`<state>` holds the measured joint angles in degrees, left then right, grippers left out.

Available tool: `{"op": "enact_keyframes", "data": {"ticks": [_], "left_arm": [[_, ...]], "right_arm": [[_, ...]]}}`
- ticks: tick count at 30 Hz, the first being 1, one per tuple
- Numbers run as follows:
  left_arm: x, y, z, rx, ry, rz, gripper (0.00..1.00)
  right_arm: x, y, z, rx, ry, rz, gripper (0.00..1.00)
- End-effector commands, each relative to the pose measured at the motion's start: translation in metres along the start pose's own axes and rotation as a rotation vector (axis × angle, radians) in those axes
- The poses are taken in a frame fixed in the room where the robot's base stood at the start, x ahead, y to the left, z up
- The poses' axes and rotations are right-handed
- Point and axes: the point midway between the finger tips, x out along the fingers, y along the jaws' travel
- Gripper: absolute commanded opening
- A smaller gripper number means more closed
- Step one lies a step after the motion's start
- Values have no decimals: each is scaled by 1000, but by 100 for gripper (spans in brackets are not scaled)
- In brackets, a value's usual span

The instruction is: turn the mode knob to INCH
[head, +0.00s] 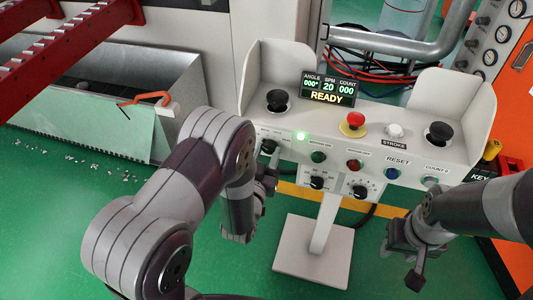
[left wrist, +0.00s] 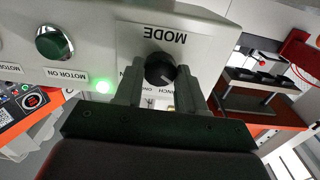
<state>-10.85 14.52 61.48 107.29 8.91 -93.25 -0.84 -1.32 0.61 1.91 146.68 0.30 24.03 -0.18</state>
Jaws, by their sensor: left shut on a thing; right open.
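The black mode knob (head: 269,147) is at the left end of the pale control panel's front face. It also shows close up in the left wrist view (left wrist: 160,70), beside an upside-down MODE label. My left gripper (head: 268,165) is shut on the mode knob, with one finger on each side of it in the left wrist view (left wrist: 158,88). A light pointer mark shows faintly on the knob. The position labels around it are partly hidden by the fingers, so I cannot tell its setting. My right gripper (head: 410,262) is open and empty, low in front of the panel's right side.
The panel (head: 293,118) carries a READY display (head: 329,88), a red emergency button (head: 353,123), a lit green lamp (head: 301,135), and several other buttons and knobs. Its pedestal base (head: 312,255) stands on the green floor. A metal bin (head: 150,80) is at left.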

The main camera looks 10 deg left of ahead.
Motion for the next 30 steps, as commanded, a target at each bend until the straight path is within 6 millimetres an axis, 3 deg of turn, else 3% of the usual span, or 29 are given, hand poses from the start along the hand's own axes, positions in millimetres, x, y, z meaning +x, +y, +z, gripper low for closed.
{"op": "enact_keyframes", "data": {"ticks": [30], "left_arm": [[0,0,0,629,1,0,9]], "right_arm": [[-7,0,-1,0,0,0,43]]}}
